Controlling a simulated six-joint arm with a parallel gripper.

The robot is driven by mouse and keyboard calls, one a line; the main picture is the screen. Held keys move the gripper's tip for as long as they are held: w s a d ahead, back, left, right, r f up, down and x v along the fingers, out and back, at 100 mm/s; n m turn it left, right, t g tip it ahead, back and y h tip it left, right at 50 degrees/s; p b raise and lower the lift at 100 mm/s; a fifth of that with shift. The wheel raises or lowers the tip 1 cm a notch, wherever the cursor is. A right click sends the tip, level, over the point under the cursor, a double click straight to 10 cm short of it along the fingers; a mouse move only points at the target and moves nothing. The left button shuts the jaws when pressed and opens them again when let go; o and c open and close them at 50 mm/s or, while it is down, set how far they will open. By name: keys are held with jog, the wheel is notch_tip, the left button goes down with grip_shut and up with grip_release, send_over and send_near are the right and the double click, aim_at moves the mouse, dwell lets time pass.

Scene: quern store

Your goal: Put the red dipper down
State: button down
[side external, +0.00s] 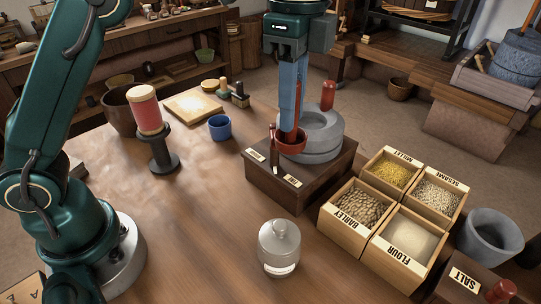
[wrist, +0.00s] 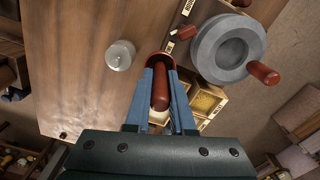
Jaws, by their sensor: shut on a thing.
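The red dipper is in my gripper (side external: 291,128), which is shut on its handle and points down. In the wrist view the dipper's handle (wrist: 160,88) lies between the blue fingers, with its round bowl (wrist: 160,60) just past the fingertips. In the side view the bowl (side external: 293,146) shows in front of the grey stone quern (side external: 322,133), over the wooden base (side external: 318,182). How high the bowl is, and whether it touches anything, I cannot tell. The fingers hide most of the handle in the side view.
A red upright handle (side external: 328,96) sticks up from the quern. A small dark-red piece (side external: 273,150) stands on the base's left. Grain bins (side external: 350,232) and a salt box (side external: 463,280) are right, a glass jar (side external: 279,246) in front. The table between jar and spool stand (side external: 163,158) is clear.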

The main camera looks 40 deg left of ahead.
jog(key=s+d+m, duration=0.3)
jog(key=d+m, duration=0.2)
jog(key=d, duration=0.2)
jog(key=shift+s+d+f, duration=0.8)
jog(key=shift+d+f, duration=0.95)
jog(key=shift+f, duration=1)
jog(key=shift+s+d+f, duration=0.8)
jog(key=shift+d+f, duration=0.95)
jog(key=shift+f, duration=0.95)
jog(key=shift+s+d+f, duration=0.8)
jog(key=shift+d+f, duration=0.95)
jog(key=shift+f, duration=1)
jog(key=shift+f, duration=0.15)
jog(key=c, duration=0.8)
grip_release()
jog(key=shift+o, duration=0.2)
